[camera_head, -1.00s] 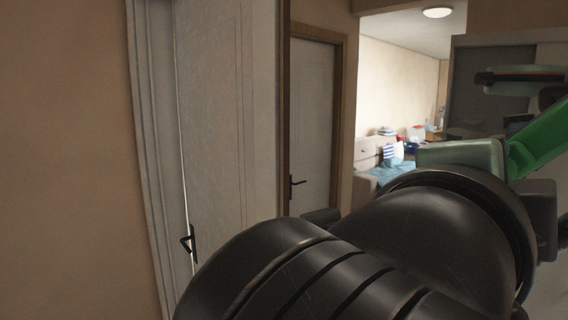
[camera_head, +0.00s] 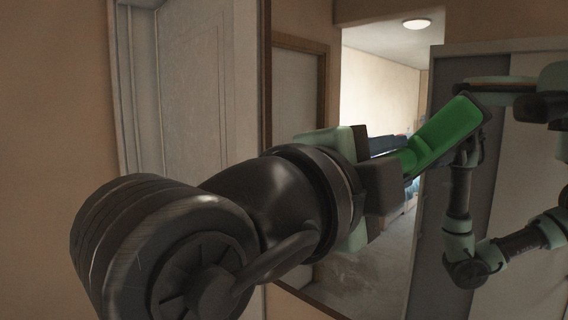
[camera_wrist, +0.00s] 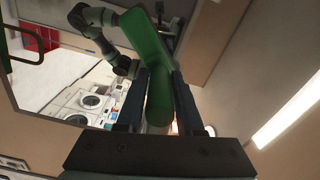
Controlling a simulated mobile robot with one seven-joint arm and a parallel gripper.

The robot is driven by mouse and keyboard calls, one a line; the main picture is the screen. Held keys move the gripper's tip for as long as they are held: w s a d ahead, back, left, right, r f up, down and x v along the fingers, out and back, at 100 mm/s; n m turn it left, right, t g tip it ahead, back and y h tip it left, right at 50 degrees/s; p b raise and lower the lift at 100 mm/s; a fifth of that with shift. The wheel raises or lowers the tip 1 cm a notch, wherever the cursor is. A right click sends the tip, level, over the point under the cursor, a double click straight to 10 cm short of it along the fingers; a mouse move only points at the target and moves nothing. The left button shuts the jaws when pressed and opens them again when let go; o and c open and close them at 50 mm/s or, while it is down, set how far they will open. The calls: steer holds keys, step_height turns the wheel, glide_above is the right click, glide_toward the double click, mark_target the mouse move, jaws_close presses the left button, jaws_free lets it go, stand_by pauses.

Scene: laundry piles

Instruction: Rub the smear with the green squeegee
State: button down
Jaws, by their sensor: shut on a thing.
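My gripper (camera_head: 374,165) is shut on the green squeegee (camera_head: 450,130), which tilts up and to the right in the head view. In the wrist view the squeegee (camera_wrist: 148,50) stands out between the two dark fingers (camera_wrist: 158,95). A large mirror-like pane (camera_head: 340,275) fills the right of the head view and shows a reflection of my arm. The squeegee's far end is close to that reflection; I cannot tell whether it touches the pane. I cannot make out the smear for certain.
A pale door (camera_head: 190,90) and beige wall (camera_head: 60,130) are on the left in the head view. The pane's dark edge (camera_head: 262,60) runs down beside the door. Washing machines (camera_wrist: 90,100) show in the wrist view, seemingly reflected.

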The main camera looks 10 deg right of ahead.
steer(key=shift+r, duration=0.35)
steer(key=s+d, duration=0.2)
steer(key=s, duration=0.1)
steer(key=s+d, duration=0.2)
steer(key=s+d+b, duration=0.1)
steer(key=s+d, duration=0.1)
steer(key=s, duration=0.1)
steer(key=shift+s+d, duration=0.3)
steer(key=shift+d, duration=0.05)
stand_by(0.6)
steer(key=shift+w+a+b, duration=0.15)
steer(key=shift+w+a, duration=1)
steer(key=shift+w, duration=0.3)
steer(key=shift+w+a+b, duration=0.1)
steer(key=shift+w+a, duration=1.05)
steer(key=shift+w, duration=0.35)
steer(key=shift+w+a+b, duration=0.15)
steer(key=shift+w+a, duration=1)
steer(key=shift+w, duration=0.3)
steer(key=b+v, duration=0.1)
steer(key=v, duration=0.5)
